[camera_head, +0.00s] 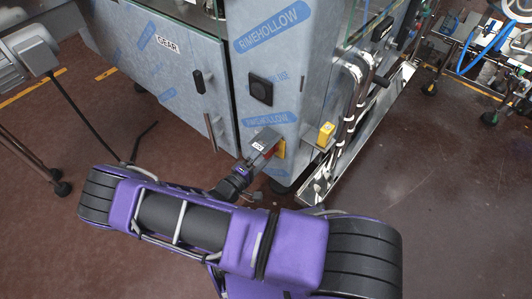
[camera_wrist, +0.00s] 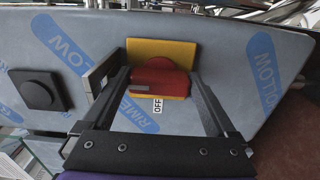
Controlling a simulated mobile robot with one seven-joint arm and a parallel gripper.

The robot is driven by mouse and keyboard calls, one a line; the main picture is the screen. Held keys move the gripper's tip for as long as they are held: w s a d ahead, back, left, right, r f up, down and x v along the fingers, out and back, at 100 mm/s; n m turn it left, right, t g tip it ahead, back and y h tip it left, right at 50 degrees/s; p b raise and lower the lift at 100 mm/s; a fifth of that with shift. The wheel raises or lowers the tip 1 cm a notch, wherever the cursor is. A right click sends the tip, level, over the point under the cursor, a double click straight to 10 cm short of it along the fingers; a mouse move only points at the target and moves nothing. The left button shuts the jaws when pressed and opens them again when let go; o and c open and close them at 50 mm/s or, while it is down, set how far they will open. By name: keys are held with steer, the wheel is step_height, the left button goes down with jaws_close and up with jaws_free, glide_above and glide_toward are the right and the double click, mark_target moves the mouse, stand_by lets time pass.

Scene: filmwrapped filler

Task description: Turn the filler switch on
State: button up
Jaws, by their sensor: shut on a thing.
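The filler switch is a red knob (camera_wrist: 160,76) on a square yellow plate (camera_wrist: 150,47), fixed to the film-wrapped steel cabinet panel. A white label reading OFF (camera_wrist: 157,105) sits just beside the knob, turned sideways in the wrist view. My gripper (camera_wrist: 162,80) is shut on the red knob, with one dark finger on each side of it. In the head view, my gripper (camera_head: 267,143) reaches the cabinet's lower corner and hides most of the switch. A yellow edge of the plate (camera_head: 281,149) shows beside it.
A black square fitting (camera_head: 261,89) is on the panel above the switch, also seen in the wrist view (camera_wrist: 37,90). A yellow block (camera_head: 326,133) and steel pipes (camera_head: 350,100) stand at right. A cabinet door handle (camera_head: 210,133) is at left.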

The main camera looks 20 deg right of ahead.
steer(key=o, duration=1)
steer(key=v, duration=1.7)
steer(key=shift+s+a, duration=0.15)
steer(key=shift+a, duration=0.1)
